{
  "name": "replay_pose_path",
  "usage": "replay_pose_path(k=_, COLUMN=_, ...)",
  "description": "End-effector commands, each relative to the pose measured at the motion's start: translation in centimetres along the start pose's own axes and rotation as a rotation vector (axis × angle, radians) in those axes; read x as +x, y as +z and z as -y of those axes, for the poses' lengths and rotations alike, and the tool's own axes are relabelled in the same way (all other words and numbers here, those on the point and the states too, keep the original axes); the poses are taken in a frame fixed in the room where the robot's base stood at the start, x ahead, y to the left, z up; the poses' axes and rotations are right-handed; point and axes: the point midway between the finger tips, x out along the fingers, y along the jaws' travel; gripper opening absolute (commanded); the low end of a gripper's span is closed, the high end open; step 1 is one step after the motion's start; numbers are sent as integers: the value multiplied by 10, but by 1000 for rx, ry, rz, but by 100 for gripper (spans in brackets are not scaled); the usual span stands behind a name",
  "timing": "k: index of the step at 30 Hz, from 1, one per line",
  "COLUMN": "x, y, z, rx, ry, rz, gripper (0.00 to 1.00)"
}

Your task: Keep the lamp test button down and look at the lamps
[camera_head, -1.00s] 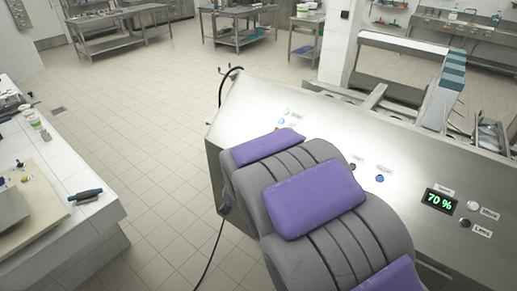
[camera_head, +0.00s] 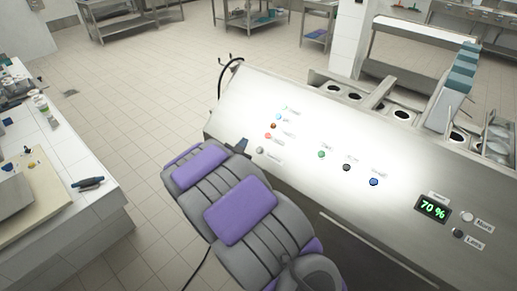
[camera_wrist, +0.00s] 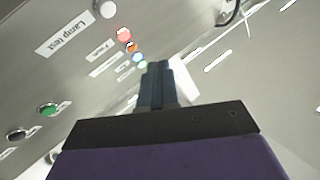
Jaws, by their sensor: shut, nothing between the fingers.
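The lamp test button is a pale round knob (camera_head: 260,150) at the lower left of the sloped steel panel; the wrist view shows it (camera_wrist: 104,8) at the top, beside its "Lamp test" label (camera_wrist: 62,33). Next to it is a row of lamps: red (camera_head: 267,136), orange (camera_head: 273,126), blue (camera_head: 279,117) and green (camera_head: 285,108). All show colour, but I cannot tell for sure which are lit. My gripper (camera_head: 242,144) is shut and empty, left of the button and apart from it in the head view. Its dark fingers (camera_wrist: 155,72) also show in the wrist view.
Green (camera_head: 321,154), black (camera_head: 346,167) and blue (camera_head: 374,182) buttons sit further right on the panel. A display (camera_head: 433,208) reads 70 %. A black cable (camera_head: 222,78) loops at the panel's left corner. A tiled counter (camera_head: 75,165) stands at left, with open floor between.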

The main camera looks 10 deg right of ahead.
Motion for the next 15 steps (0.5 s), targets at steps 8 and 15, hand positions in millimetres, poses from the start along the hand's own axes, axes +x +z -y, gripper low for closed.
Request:
replay_pose_path(k=8, x=3, y=2, z=-2, rx=-1, ry=1, rz=2, gripper=0)
replay_pose_path(k=15, x=20, y=16, z=-18, rx=-1, ry=3, rz=5, gripper=0)
